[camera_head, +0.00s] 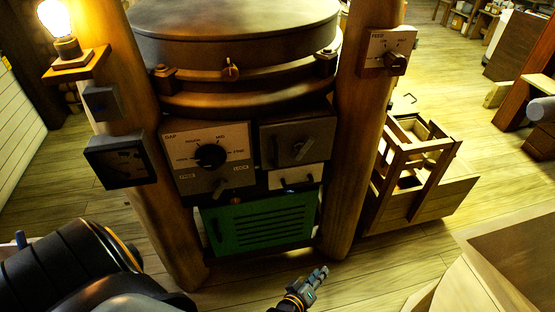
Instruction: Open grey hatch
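The grey hatch (287,133) looks like the grey-brown square panel in the middle of the mill's front, right of the dial panel. It appears closed and flush. A slanted latch-like piece sits on its face, and a thin upright handle is near its left edge. My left gripper (317,277) is low in the picture, below and in front of the green door, pointing up and right. It is clear of the hatch and appears to hold nothing. Its fingers are small and seen at an angle, so their opening is unclear. My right gripper is not in view.
A GAP dial panel (183,167), a white drawer front (290,182) and a green louvred door (260,240) surround the hatch. Wooden posts (355,140) flank the front, one carrying a FEED knob panel (377,45). A wooden frame (435,205) stands right. Floor in front is partly clear.

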